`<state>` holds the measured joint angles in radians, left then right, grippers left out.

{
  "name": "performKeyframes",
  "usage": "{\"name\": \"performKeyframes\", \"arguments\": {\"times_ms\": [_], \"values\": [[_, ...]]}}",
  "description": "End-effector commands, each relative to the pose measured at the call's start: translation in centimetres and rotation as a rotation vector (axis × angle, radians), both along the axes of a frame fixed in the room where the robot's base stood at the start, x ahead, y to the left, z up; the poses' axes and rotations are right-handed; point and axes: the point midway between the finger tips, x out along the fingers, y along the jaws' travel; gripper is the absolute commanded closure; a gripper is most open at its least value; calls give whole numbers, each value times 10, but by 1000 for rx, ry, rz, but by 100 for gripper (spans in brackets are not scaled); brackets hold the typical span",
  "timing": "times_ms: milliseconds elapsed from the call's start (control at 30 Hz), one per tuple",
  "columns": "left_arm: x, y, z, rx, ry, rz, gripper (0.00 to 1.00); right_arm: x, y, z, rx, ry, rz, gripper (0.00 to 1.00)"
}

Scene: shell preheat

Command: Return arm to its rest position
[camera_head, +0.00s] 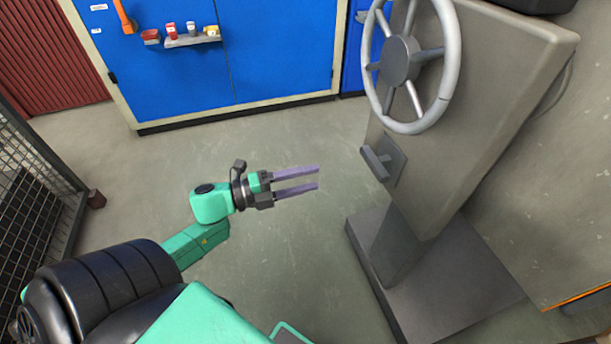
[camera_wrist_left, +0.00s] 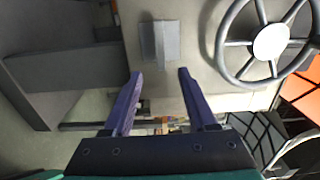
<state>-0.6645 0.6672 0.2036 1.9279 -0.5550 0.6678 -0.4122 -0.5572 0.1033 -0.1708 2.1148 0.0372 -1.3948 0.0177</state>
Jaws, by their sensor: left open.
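My left arm reaches in from the lower left of the head view. Its gripper (camera_head: 297,180) is open and empty, with two purple-grey fingers pointing right over bare floor. It is left of the grey machine stand and apart from it. In the left wrist view the two open fingers (camera_wrist_left: 158,88) frame the machine's front, with nothing between them. My right gripper is not in view.
The grey machine stand (camera_head: 480,80) carries a handwheel (camera_head: 447,60), a small lever plate (camera_head: 383,163) and a wide base (camera_head: 440,295). A blue cabinet (camera_head: 200,75) with a small shelf (camera_head: 192,40) stands behind. A mesh fence (camera_head: 30,200) is left. Floor between is clear.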

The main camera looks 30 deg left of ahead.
Motion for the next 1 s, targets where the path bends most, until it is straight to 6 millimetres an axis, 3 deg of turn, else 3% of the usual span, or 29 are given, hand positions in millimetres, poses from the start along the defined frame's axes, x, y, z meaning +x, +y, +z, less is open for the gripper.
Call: {"name": "performKeyframes", "arguments": {"times_ms": [500,633,733,800,900,1000], "values": [[-1,1,-1,-2,2,4,43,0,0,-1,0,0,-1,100],[14,17,-11,-82,74,148,43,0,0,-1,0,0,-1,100],[31,48,-44,-249,248,427,43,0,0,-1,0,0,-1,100],[30,69,-85,-395,432,652,43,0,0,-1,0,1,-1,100],[10,76,-144,-561,699,906,43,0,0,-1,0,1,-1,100],[-19,64,-189,-664,930,1078,43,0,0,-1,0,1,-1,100]]}}
